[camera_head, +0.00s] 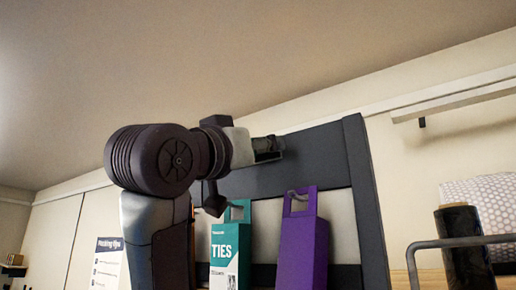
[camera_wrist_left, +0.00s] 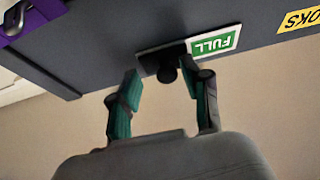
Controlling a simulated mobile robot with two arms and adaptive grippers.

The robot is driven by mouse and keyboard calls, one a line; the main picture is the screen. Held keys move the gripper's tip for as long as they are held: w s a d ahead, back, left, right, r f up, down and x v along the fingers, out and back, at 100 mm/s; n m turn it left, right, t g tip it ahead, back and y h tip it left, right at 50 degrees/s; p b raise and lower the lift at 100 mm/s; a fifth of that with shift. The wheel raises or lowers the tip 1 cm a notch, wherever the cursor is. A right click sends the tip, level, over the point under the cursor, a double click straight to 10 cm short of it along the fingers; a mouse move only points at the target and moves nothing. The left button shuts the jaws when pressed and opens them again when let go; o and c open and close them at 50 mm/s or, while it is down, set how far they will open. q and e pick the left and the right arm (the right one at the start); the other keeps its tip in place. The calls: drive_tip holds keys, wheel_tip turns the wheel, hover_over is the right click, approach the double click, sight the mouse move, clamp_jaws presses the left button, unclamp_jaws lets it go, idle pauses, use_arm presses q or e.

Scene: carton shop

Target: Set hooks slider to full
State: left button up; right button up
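In the left wrist view a dark round slider knob (camera_wrist_left: 167,73) stands out from a pale plate on the dark panel (camera_wrist_left: 120,35). A green FULL label (camera_wrist_left: 215,43) shows on that plate, right of the knob. A yellow label ending in OOKS (camera_wrist_left: 301,19) is farther right, upside down. My left gripper (camera_wrist_left: 160,76) is open, its fingers on either side of the knob. I cannot tell whether either finger touches it. In the head view my left arm reaches up to the dark panel (camera_head: 312,155), hiding the knob. My right gripper is not in view.
A green TIES carton (camera_head: 230,258) and a purple carton (camera_head: 304,245) hang below the panel's top board, close under my left arm. A metal rail (camera_head: 470,241), a dark roll (camera_head: 461,250) and a pale patterned roll (camera_head: 485,200) stand at the right.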

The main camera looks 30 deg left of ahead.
use_arm(q)
drive_tip(key=shift+a, duration=0.15)
drive_tip(key=d+v, duration=0.1)
drive_tip(key=v, duration=1.1)
drive_tip(key=shift+a, duration=0.35)
